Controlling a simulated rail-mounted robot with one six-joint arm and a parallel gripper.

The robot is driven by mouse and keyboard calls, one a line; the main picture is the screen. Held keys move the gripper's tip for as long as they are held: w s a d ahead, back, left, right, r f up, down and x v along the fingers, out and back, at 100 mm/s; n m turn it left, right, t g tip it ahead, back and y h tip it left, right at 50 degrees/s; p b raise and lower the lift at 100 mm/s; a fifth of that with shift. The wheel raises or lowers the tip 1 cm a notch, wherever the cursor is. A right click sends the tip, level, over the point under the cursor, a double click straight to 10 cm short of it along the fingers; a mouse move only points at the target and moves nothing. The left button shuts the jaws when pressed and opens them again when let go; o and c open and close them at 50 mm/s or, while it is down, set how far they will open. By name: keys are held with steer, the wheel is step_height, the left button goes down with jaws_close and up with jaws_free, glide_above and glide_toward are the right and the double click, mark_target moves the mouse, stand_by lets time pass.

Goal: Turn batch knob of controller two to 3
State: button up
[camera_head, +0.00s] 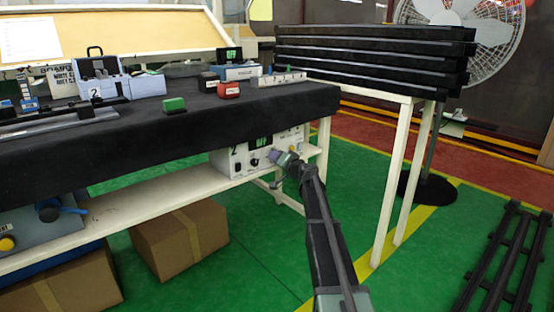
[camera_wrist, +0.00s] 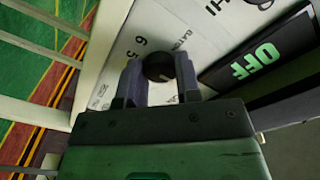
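Controller two is a white box (camera_head: 232,162) marked 2, under the right end of the black-covered bench, with a display (camera_head: 262,142) in green. The wrist view shows its pale panel (camera_wrist: 205,42) tilted, and the display (camera_wrist: 257,60) reads OFF. A round black knob (camera_wrist: 158,67) with a small light mark lies between the fingertips of my gripper (camera_wrist: 160,78). Printed 6 and 5 show left of and above it; other markings are hidden or too small to read. The fingers flank the knob closely; I cannot tell whether both press on it. My gripper (camera_head: 286,160) is at the controller's front.
Another black knob (camera_wrist: 262,3) is at the wrist view's top edge. A white table leg (camera_head: 324,150) stands right of my gripper. A white rack (camera_head: 395,180) holds stacked black bars further right. Cardboard boxes (camera_head: 180,240) stand under the bench.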

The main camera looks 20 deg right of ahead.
steer(key=shift+c, duration=1)
steer(key=shift+r+m+p, duration=0.1)
steer(key=shift+m+p, duration=0.3)
steer(key=shift+m, duration=7.3)
steer(key=o, duration=0.9)
